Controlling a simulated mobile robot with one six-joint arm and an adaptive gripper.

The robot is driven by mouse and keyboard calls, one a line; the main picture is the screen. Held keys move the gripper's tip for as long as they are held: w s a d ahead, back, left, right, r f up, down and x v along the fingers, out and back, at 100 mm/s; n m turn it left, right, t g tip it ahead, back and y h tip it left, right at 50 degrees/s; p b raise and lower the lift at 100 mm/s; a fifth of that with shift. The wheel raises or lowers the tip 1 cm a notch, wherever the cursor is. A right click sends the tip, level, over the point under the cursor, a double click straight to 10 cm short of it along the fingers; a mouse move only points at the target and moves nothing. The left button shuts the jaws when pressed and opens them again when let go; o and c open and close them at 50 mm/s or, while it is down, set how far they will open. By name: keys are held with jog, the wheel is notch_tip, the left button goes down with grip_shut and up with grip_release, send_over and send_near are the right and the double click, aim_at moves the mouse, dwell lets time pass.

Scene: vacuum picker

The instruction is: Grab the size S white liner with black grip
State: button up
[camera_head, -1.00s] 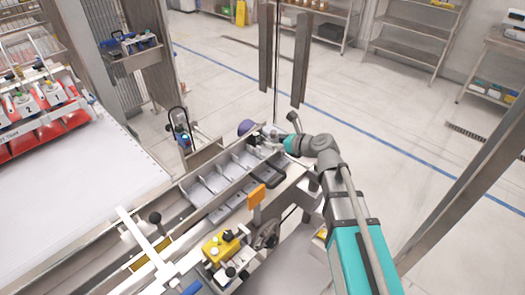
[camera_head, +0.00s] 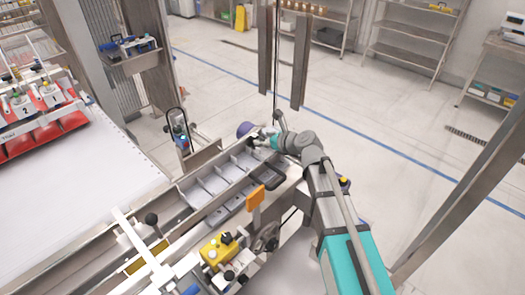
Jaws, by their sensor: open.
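My gripper (camera_head: 257,142) is small in the head view, at the far end of a metal tray rack (camera_head: 190,205), close beside a purple round object (camera_head: 244,129). Its jaws are open; I see nothing held between them, though they are tiny here. The rack has several grey compartments (camera_head: 212,182) with pale pieces in them. I cannot make out which piece is the size S white liner with black grip, and no size mark is readable. My gripper may hide part of the rack's far end.
An orange plate (camera_head: 255,197) stands up at the rack's right side. A yellow device with knobs (camera_head: 218,248) is nearer. A white table (camera_head: 70,200) fills the left, with red holders (camera_head: 45,135) on it. Metal posts (camera_head: 302,60) rise behind my arm. Floor at right is clear.

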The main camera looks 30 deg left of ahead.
aim_at(255, 136)
jog(key=x, duration=0.1)
jog(key=b+x, duration=0.1)
jog(key=x, duration=0.1)
jog(key=shift+w+f, duration=0.1)
jog(key=shift+w, duration=0.2)
jog(key=shift+w+a+f, duration=0.1)
jog(key=shift+a+f, duration=0.05)
jog(key=shift+a, duration=0.45)
jog(key=shift+c, duration=0.2)
grip_shut()
